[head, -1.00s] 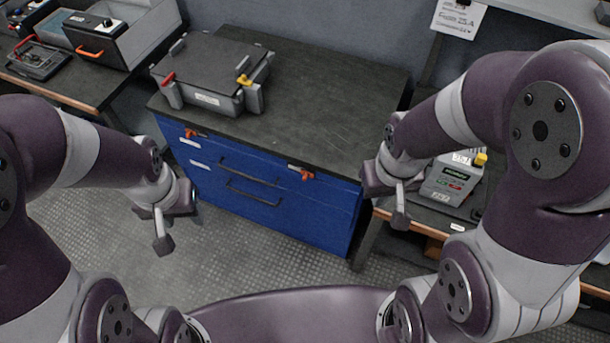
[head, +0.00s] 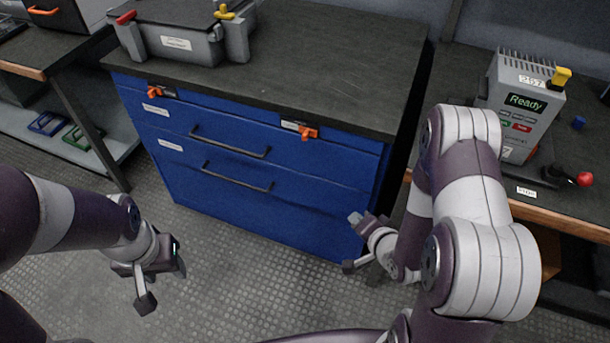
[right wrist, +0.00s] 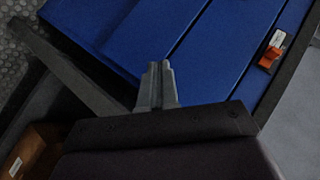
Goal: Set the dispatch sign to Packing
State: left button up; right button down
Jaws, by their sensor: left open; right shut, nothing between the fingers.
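I cannot make out a dispatch sign or the word Packing in either view. The only lit text I can read is "Ready" on a grey device (head: 522,104) on the right bench in the head view. My left gripper (head: 174,262) is open and empty above the floor, in front of the blue cabinet's left part. My right gripper (head: 357,219) is shut and empty beside the cabinet's lower right front. Its closed fingers (right wrist: 157,86) show in the right wrist view against the blue cabinet front.
The blue drawer cabinet (head: 240,202) has orange latches and a dark top, bearing a grey case (head: 178,42). The right bench (head: 585,140) also holds a red-knobbed lever (head: 584,179). A left bench (head: 62,48) stands beside the cabinet. Open floor lies in front.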

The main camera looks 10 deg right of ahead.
jog(key=w+a+r+m+t+y, duration=0.1)
jog(key=w+r+m+t, duration=0.2)
jog(key=r, duration=0.7)
jog(key=m+t, duration=0.2)
jog(key=t, duration=0.1)
jog(key=shift+w+a+r+t+p, duration=0.15)
jog(key=shift+a+r+t+p, duration=0.15)
jog(key=shift+a+r+p, duration=0.05)
jog(key=b, duration=0.2)
send_near(308, 136)
jog(key=w+d, duration=0.3)
jog(key=w, duration=0.1)
jog(key=a, duration=0.1)
jog(key=w+a, duration=0.1)
jog(key=a, duration=0.1)
jog(key=shift+w+a+f+b, duration=0.15)
jog(key=shift+w+b, duration=0.15)
jog(key=shift+w+a, duration=0.15)
jog(key=shift+a, duration=0.05)
